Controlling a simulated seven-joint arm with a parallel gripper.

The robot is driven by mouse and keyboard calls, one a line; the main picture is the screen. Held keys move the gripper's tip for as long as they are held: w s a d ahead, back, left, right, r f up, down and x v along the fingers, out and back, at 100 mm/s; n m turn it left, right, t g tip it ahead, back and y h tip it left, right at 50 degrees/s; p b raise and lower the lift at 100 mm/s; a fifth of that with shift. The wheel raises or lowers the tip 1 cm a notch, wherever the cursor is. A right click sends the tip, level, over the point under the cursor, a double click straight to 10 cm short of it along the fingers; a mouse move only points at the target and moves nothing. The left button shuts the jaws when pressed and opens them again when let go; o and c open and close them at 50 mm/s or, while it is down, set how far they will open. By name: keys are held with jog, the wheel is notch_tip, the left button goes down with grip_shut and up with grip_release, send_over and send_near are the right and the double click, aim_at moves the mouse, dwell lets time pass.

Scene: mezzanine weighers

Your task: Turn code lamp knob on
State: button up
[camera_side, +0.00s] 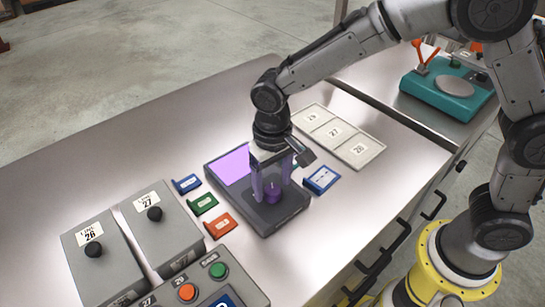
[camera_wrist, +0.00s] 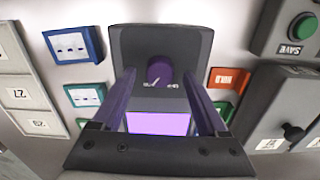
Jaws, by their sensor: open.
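The code lamp (camera_side: 213,168) is a dark box with a glowing purple panel (camera_wrist: 158,123) and a round purple knob (camera_side: 273,192). In the wrist view the knob (camera_wrist: 160,73) carries a pale pointer mark slanting toward the lower left. Small labels beside it are too small to read. My gripper (camera_side: 272,183) points down over the lamp. Its jaws are open, one finger on each side of the knob, with gaps visible between fingers and knob in the wrist view (camera_wrist: 157,76). Contact and fingertip height are hard to judge in the side view.
Blue, green and orange card holders (camera_side: 203,204) lie left of the lamp, and another blue one (camera_side: 321,179) lies right. A numbered tray (camera_side: 370,151) is behind. Grey boxes with black knobs (camera_side: 160,230) and a button panel (camera_side: 222,287) stand nearby. A teal scale (camera_side: 440,97) sits at far right.

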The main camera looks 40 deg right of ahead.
aim_at(273, 189)
notch_tip(273, 189, up, 13)
jog(key=shift+f, duration=0.15)
dwell(0.4)
